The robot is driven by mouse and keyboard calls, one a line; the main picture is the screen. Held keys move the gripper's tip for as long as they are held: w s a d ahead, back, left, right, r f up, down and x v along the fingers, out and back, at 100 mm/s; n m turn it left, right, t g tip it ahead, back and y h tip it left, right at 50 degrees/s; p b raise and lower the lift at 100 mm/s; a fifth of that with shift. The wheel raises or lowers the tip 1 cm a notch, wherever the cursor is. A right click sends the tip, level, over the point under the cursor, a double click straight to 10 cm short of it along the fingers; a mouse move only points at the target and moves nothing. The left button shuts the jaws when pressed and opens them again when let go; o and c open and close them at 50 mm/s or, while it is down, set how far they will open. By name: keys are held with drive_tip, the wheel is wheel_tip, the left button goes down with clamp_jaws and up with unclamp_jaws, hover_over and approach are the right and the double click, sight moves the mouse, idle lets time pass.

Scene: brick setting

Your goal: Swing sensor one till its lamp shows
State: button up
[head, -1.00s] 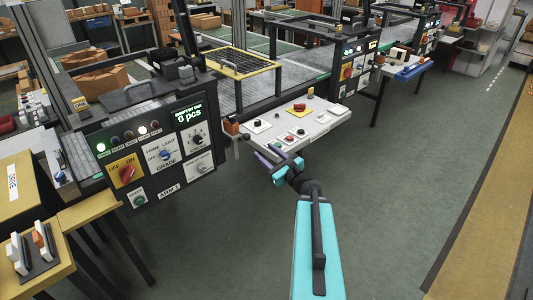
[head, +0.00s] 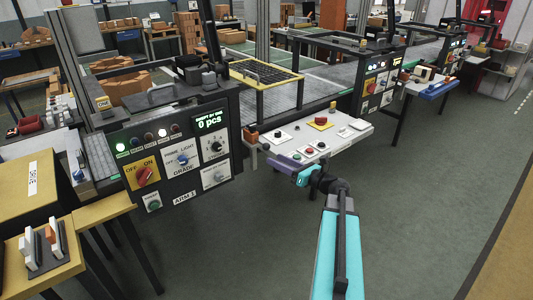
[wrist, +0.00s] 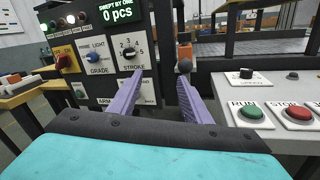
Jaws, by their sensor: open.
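My gripper (head: 285,171) is open and empty, in front of the white button desk; its two purple fingers reach forward in the wrist view (wrist: 160,86). A small orange-brown block (head: 250,134) on a grey post stands at the desk's left end, and it shows just beyond the right finger in the wrist view (wrist: 184,64). I cannot tell whether this is sensor one; no label reads on it. The black control panel (head: 185,215) has a row of lamps; the leftmost lamp (head: 121,147) glows green and another (head: 162,133) glows whitish.
The white desk (head: 335,146) carries several knobs and buttons, with green RUN (wrist: 250,112) and red STOP (wrist: 298,113) buttons nearest in the wrist view. A yellow table (head: 95,213) stands at left. The floor (head: 430,210) at right is clear.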

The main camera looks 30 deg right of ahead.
drive_tip(key=d+f+b, duration=0.1)
drive_tip(key=d+b, duration=0.1)
drive_tip(key=b, duration=0.1)
drive_tip(key=n+b, duration=0.1)
drive_tip(key=b, duration=0.4)
approach(266, 146)
drive_tip(key=shift+s+d+f, duration=0.15)
drive_tip(key=shift+s+d, duration=0.45)
drive_tip(key=shift+s+d+f, duration=0.2)
drive_tip(key=shift+s+d, duration=0.35)
drive_tip(key=shift+s, duration=0.1)
drive_tip(key=shift+w, duration=0.1)
drive_tip(key=x, duration=1.3)
drive_tip(key=shift+w+a+f+p, duration=0.15)
drive_tip(key=shift+w+a+p, duration=0.1)
drive_tip(key=shift+a+p, duration=0.1)
clamp_jaws()
